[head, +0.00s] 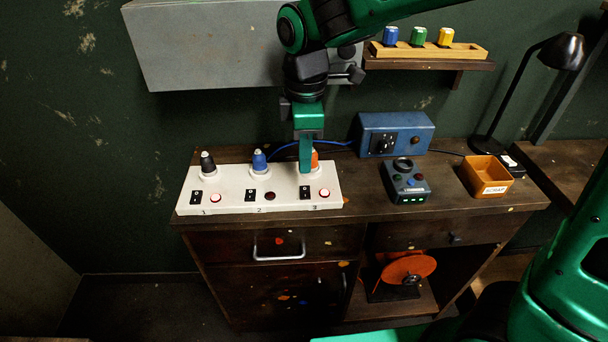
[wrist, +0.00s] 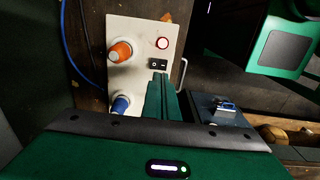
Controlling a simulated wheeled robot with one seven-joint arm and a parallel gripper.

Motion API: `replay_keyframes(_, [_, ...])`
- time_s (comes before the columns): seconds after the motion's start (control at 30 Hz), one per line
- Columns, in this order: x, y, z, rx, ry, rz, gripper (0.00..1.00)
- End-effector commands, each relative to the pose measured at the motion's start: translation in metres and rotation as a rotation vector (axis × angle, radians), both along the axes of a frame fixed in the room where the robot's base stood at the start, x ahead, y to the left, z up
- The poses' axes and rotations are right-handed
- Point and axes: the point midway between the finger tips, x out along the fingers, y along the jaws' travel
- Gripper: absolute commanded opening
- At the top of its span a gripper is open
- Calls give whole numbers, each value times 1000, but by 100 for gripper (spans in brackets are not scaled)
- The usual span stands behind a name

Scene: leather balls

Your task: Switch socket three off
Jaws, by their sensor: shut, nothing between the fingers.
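A white socket strip (head: 230,192) lies on the cabinet top, with sockets numbered 1, 2 and 3. Socket three, at the right end, has an orange plug (head: 315,157), a black rocker switch (head: 305,193) and a ringed lamp (head: 324,193) that looks lit. My gripper (head: 305,170) is shut and empty, pointing down over socket three, partly hiding the plug. In the wrist view my gripper's fingertips (wrist: 160,77) appear just beside the black switch (wrist: 158,65); I cannot tell whether they touch. The orange plug (wrist: 120,51) and lit lamp (wrist: 163,44) are also there.
A black plug (head: 207,161) and a blue plug (head: 259,160) stand in sockets one and two. A blue box (head: 396,133), a small button box (head: 405,183) and an orange tray (head: 487,176) stand to the right. A grey cabinet (head: 210,50) hangs behind.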

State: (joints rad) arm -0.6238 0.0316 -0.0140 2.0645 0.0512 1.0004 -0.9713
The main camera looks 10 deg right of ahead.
Motion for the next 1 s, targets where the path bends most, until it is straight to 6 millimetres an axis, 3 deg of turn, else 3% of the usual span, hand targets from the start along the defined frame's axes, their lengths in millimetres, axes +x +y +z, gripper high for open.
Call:
replay_keyframes(0.2, [-1, 0, 42, 3, -5, 0, 0])
replay_keyframes(0.4, [-2, 0, 63, 2, -4, -2, 0])
replay_keyframes(1.0, [-4, -2, 69, -2, -54, 1, 0])
